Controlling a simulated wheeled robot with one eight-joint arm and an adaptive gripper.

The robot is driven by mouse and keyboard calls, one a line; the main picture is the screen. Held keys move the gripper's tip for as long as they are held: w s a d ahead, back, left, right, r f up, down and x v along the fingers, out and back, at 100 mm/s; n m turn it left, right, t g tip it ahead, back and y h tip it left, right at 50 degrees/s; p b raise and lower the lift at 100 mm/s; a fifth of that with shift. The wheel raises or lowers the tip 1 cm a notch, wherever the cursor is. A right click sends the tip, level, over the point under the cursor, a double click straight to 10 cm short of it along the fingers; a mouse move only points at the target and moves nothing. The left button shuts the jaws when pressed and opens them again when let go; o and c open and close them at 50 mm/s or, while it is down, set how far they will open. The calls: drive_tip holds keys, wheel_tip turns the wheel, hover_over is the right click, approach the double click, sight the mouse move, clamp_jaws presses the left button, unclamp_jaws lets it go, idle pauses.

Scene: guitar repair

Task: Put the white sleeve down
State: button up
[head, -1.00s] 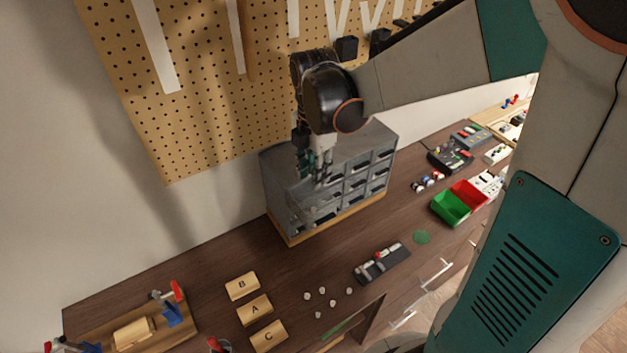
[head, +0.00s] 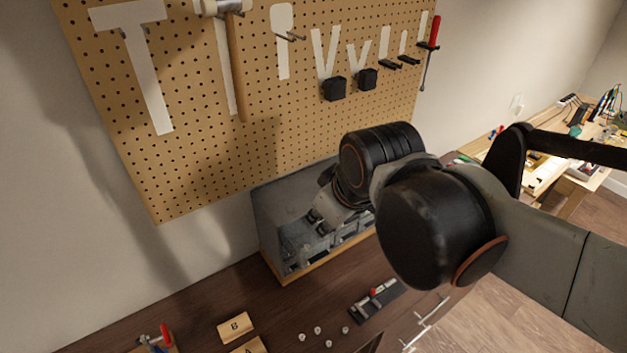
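My gripper (head: 316,217) is in front of the grey drawer cabinet (head: 270,215), reaching down and left toward its top and front. It is small and partly hidden behind my wrist, so I cannot tell whether its fingers are open or shut, or whether they hold anything. I cannot make out a white sleeve for certain. Several small whitish pieces (head: 317,330) lie on the dark bench top (head: 265,297), apart from the gripper; they are too small to identify.
A wooden block marked B (head: 235,327) and a dark tray with small parts (head: 375,298) are on the bench. A pegboard (head: 215,150) with white tool outlines rises behind. My arm hides the bench's right part. A second work table (head: 545,175) stands far right.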

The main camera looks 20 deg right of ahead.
drive_tip(key=s+m, duration=0.1)
drive_tip(key=m, duration=0.1)
drive_tip(key=s+m+t, duration=0.1)
drive_tip(key=m, duration=0.1)
drive_tip(key=shift+c, duration=0.2)
